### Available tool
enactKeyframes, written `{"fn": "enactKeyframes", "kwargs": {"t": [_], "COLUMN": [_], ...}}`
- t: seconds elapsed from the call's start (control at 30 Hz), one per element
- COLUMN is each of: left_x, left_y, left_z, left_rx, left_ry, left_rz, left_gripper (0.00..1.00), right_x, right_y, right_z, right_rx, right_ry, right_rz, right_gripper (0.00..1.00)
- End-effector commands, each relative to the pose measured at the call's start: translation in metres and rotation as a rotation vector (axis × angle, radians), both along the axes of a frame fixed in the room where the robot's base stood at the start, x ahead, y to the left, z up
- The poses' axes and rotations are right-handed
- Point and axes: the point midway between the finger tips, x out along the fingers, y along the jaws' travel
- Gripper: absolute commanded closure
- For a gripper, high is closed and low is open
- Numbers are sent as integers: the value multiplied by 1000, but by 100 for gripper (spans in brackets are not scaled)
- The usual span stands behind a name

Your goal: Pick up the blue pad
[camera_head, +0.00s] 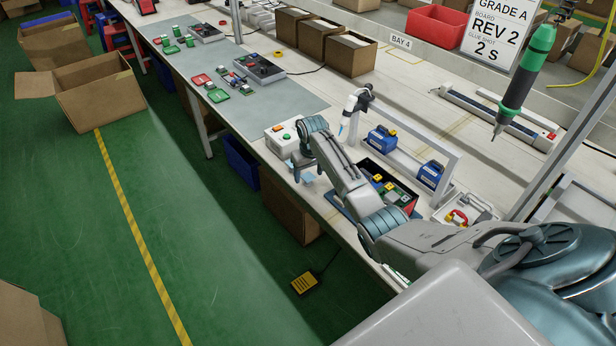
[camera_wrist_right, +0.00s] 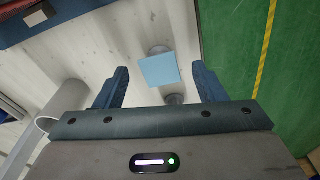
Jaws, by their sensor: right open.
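The blue pad (camera_wrist_right: 159,70) is a small light-blue square in the wrist view. It shows between the two fingers of my right gripper, with a gap on each side. Grey rounded parts show at its upper and lower edges; I cannot tell how they bear on it. In the head view, my right gripper (camera_head: 308,168) is over the front edge of the bench, and a bit of light blue (camera_head: 308,178) shows by its fingers. The gripper is open, with nothing gripped. My left gripper is not in view.
A white button box (camera_head: 284,137) stands just behind my right gripper. A dark tray (camera_head: 404,184) with coloured parts lies right of it. A glue dispenser (camera_head: 354,104) stands beyond. The bench's front edge drops to the green floor (camera_head: 200,240).

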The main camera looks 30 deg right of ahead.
Motion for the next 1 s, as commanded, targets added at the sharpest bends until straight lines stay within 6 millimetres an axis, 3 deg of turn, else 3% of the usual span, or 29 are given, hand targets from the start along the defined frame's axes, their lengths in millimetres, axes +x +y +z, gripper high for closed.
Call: {"fn": "enactKeyframes", "kwargs": {"t": [0.2,0.43,1.0], "left_x": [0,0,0], "left_y": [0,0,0], "left_z": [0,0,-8], "left_rx": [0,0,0], "left_ry": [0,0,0], "left_rz": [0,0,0], "left_gripper": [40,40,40], "right_x": [0,0,1], "right_y": [0,0,-1], "right_z": [0,0,7], "right_rx": [0,0,-1], "right_ry": [0,0,-3], "right_rz": [0,0,-1], "right_gripper": [36,81,82]}}
